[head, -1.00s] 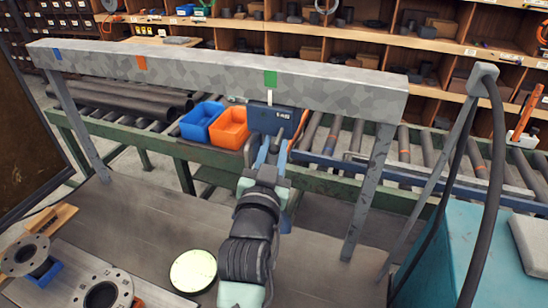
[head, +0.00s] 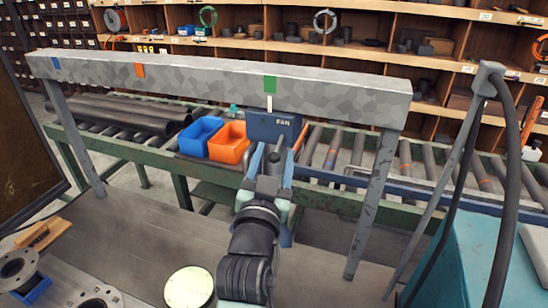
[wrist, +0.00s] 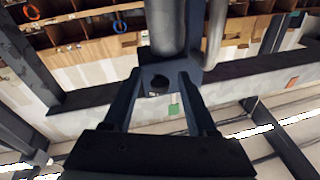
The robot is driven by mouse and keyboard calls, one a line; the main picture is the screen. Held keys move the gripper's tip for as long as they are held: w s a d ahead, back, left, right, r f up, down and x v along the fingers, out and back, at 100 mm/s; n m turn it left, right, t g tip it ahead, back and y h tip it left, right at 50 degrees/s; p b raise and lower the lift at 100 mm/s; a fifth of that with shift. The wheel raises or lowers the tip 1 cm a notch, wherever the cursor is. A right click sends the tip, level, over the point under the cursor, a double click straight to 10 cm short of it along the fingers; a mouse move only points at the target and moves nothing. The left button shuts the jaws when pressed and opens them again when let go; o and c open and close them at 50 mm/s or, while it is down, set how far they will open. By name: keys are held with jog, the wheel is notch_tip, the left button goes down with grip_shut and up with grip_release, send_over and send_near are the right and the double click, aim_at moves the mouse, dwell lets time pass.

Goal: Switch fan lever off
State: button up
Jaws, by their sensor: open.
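A dark blue box labelled FAN (head: 285,122) hangs at the beam, below a green mark and a white strip. A thin orange piece (head: 300,138) shows at its right side; I cannot tell if it is the lever. My gripper (head: 273,165) is open just in front of and below the box, fingers pointing at it. A dark grey rounded part (head: 274,157) shows between the fingers. In the wrist view, a dark blue body with a round dark spot (wrist: 159,83) lies between the open fingers (wrist: 160,98). Contact cannot be told.
The grey beam (head: 190,78) spans the bench on legs, with blue, orange and green marks. Blue (head: 200,136) and orange (head: 229,142) bins stand behind it by a roller conveyor. A teal cabinet (head: 480,250) with dark hoses is at right. Flanges lie at lower left.

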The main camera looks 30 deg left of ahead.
jog(key=b+v, duration=0.4)
jog(key=v, duration=0.9)
jog(key=shift+b, duration=0.3)
jog(key=d+r+m+t+h, duration=0.1)
jog(key=d+r+t+h, duration=0.1)
jog(key=d+r, duration=0.5)
jog(key=s+d+r+t+h, duration=0.1)
jog(key=d+r+t+h, duration=0.2)
jog(key=d+r, duration=0.5)
jog(key=s+d+r+m+t+h, duration=0.1)
jog(key=d+r+t+h, duration=0.2)
jog(key=d+r, duration=0.4)
notch_tip(320, 180, up, 9)
jog(key=shift+r+m+t, duration=0.1)
jog(key=shift+m+t, duration=0.2)
jog(key=shift+t, duration=0.4)
jog(key=shift+d, duration=0.15)
